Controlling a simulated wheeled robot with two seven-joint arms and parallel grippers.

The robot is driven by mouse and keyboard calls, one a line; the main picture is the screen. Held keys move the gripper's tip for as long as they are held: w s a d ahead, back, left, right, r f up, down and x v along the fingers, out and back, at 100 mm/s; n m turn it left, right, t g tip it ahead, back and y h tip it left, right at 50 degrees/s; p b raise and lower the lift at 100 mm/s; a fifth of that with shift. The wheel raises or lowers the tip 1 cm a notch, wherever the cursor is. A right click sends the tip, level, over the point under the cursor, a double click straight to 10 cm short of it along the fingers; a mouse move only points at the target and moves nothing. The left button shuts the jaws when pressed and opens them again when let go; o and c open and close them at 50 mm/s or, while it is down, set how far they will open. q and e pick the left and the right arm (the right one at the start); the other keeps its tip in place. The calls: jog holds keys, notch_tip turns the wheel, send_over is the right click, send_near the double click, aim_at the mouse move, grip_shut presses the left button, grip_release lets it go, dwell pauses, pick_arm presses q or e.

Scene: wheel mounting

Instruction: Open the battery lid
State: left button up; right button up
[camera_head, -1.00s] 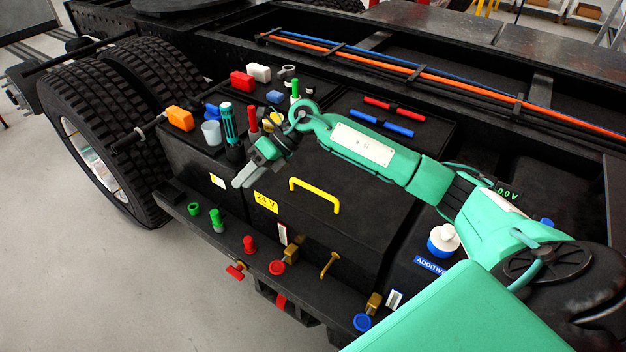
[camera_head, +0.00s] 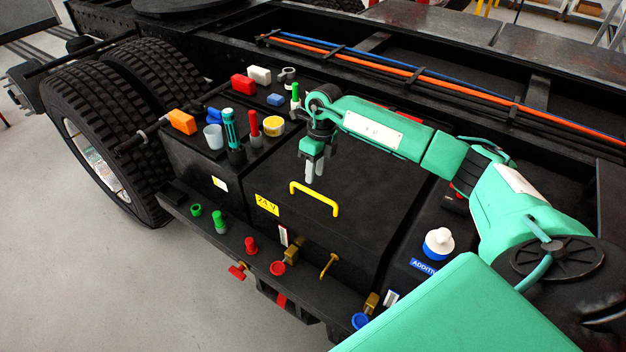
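The battery lid (camera_head: 345,172) is the dark top of a black box with a yellow "24 V" label on its front. A yellow handle (camera_head: 314,197) is fixed to the lid near its front edge. The lid lies shut. My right gripper (camera_head: 312,180) points down just above and behind the handle's left part, apart from it as far as I can tell. Its two grey fingers look close together and hold nothing visible; how wide they are apart is unclear. My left gripper is out of view.
On the box to the left stand an orange block (camera_head: 182,121), a cup (camera_head: 213,137), a teal screwdriver (camera_head: 231,130) and a yellow tape roll (camera_head: 273,127). A white-capped additive tank (camera_head: 438,241) stands right. Coloured valves line the front ledge (camera_head: 228,245). Large tyres stand left.

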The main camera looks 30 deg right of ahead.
jog(key=shift+s+a+f+p, duration=0.15)
jog(key=shift+f+p, duration=0.1)
jog(key=shift+f, duration=0.65)
jog(key=shift+a+f+p, duration=0.2)
jog(key=shift+f+p, duration=0.05)
jog(key=shift+f, duration=0.6)
jog(key=shift+s+a+f+p, duration=0.15)
jog(key=shift+f+p, duration=0.1)
jog(key=shift+f, duration=0.65)
jog(key=shift+w, duration=0.1)
grip_shut()
